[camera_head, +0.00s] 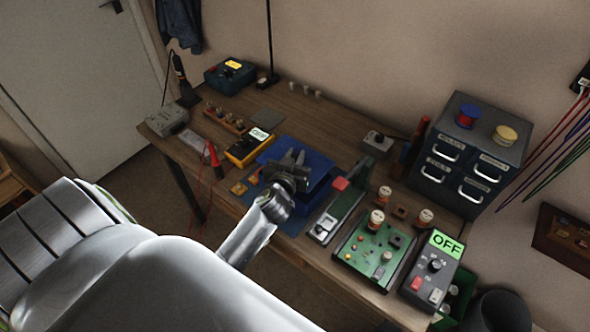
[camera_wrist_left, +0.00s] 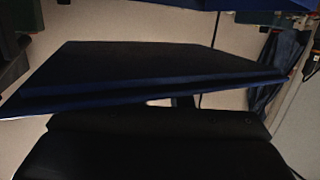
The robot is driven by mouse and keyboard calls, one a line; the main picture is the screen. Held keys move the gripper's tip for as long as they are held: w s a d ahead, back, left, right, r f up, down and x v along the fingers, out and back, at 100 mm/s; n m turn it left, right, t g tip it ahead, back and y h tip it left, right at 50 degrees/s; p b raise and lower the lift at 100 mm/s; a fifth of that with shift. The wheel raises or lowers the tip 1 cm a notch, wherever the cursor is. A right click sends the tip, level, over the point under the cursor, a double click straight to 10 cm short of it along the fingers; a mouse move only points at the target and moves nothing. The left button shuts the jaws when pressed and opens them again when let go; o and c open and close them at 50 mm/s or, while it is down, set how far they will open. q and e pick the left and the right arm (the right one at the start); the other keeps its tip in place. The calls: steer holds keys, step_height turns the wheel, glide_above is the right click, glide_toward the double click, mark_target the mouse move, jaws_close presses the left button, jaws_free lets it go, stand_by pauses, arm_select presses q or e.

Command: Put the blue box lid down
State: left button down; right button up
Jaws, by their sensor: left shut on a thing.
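My left gripper (camera_head: 291,162) is shut on the blue box lid (camera_head: 318,166), over the middle of the workbench. In the left wrist view the lid (camera_wrist_left: 150,70) is a dark, flat slab with a blue edge, seen close up and nearly edge-on. The gripper and wrist cover part of the lid in the head view. I cannot tell how far the lid is above what lies beneath it. My right gripper is not in view.
The workbench (camera_head: 338,112) is crowded. A yellow meter (camera_head: 240,152) lies left of the lid. A green circuit board (camera_head: 372,250), a grey box reading OFF (camera_head: 432,272) and a drawer cabinet (camera_head: 465,160) are to the right. A blue mat (camera_head: 287,226) shows at the front.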

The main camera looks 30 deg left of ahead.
arm_select(q)
step_height(320, 180, down, 5)
steer(key=shift+r+b, duration=0.1)
steer(key=shift+b, duration=0.7)
steer(key=c, duration=1.3)
jaws_free()
